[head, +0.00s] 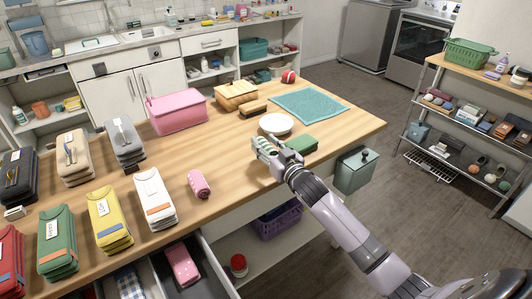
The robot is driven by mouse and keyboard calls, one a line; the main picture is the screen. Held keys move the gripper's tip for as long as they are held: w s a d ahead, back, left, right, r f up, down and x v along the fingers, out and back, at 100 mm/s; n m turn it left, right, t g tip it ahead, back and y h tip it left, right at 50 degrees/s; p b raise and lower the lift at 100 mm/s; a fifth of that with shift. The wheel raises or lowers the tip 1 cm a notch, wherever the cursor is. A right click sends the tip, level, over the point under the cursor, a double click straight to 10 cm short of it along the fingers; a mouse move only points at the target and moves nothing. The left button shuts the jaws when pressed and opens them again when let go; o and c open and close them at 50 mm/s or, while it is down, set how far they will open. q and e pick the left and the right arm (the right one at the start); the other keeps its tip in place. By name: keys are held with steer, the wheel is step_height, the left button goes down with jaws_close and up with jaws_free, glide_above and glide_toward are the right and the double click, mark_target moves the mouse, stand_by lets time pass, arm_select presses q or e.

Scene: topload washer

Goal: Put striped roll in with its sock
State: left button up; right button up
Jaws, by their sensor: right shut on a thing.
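My right gripper (272,153) is over the table's right part, just in front of the white plate. It is shut on a small green-and-white striped roll (263,143), partly hidden by the fingers. A pink dotted roll (199,184) lies alone on the table to the left. An open drawer (218,265) below the table's front edge has compartments. A pink dotted sock (182,264) lies in one, and a blue checked cloth (130,283) lies in another further left. I see no striped sock in the drawer part in view. My left gripper is not in view.
Folded stacks in several colours, such as a white one (154,198), fill the table's left. A pink bin (178,113), a white plate (276,124), a green folded cloth (302,143) and a teal mat (310,104) stand around the right arm. Bare tabletop lies between the pink roll and the gripper.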

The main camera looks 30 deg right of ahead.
step_height(320, 180, down, 3)
steer(key=shift+r+p, duration=0.2)
steer(key=shift+p, duration=0.1)
steer(key=shift+f, duration=0.25)
steer(key=shift+f, duration=0.1)
steer(key=shift+f, duration=0.1)
steer(key=o, duration=0.9)
steer(key=shift+f+b, duration=0.15)
steer(key=shift+b, duration=0.3)
steer(key=s, duration=0.5)
steer(key=s+b, duration=0.1)
steer(key=s, duration=0.5)
steer(key=s+b, duration=0.1)
steer(key=s, duration=0.5)
steer(key=shift+s+d+f, duration=0.15)
steer(key=shift+s+d, duration=0.1)
